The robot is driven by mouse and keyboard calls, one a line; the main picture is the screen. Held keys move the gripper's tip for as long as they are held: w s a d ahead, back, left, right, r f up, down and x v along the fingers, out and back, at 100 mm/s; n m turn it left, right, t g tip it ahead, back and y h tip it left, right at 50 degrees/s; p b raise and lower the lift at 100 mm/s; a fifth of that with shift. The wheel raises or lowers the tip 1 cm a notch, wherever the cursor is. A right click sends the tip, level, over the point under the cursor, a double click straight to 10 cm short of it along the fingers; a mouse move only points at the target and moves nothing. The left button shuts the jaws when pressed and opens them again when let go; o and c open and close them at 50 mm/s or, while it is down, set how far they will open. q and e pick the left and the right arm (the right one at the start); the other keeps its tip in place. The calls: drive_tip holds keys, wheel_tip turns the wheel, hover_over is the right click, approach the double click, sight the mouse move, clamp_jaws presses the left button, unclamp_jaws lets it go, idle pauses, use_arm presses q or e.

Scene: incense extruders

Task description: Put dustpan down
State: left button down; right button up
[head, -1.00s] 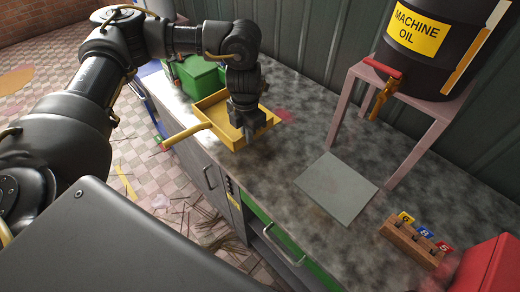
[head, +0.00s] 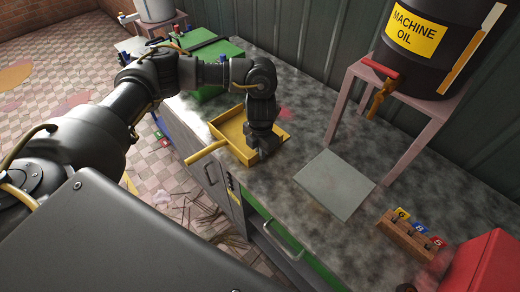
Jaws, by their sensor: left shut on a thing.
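The yellow dustpan (head: 230,131) is at the left part of the grey counter, close to its front edge. Its handle (head: 207,152) points to the lower left and sticks out past that edge. My left gripper (head: 264,150) points down at the right side of the pan and is shut on it; the fingertips are dark and partly hidden. I cannot tell whether the pan rests on the counter or hangs just above it. My right gripper is not in view.
A green box (head: 212,55) stands behind the pan. A flat grey plate (head: 335,186) lies to the right. A pink stand (head: 425,108) holds a machine oil drum (head: 425,50). A wooden block with numbered tags (head: 410,238) and a red box (head: 487,265) are at the right.

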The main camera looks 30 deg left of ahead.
use_arm(q)
drive_tip(key=shift+f, duration=0.2)
drive_tip(key=c, duration=1.6)
unclamp_jaws()
drive_tip(key=shift+r, duration=0.1)
drive_tip(key=shift+r, duration=0.5)
wheel_tip(320, 180, up, 11)
drive_tip(key=b, duration=0.1)
drive_tip(key=shift+r, duration=0.15)
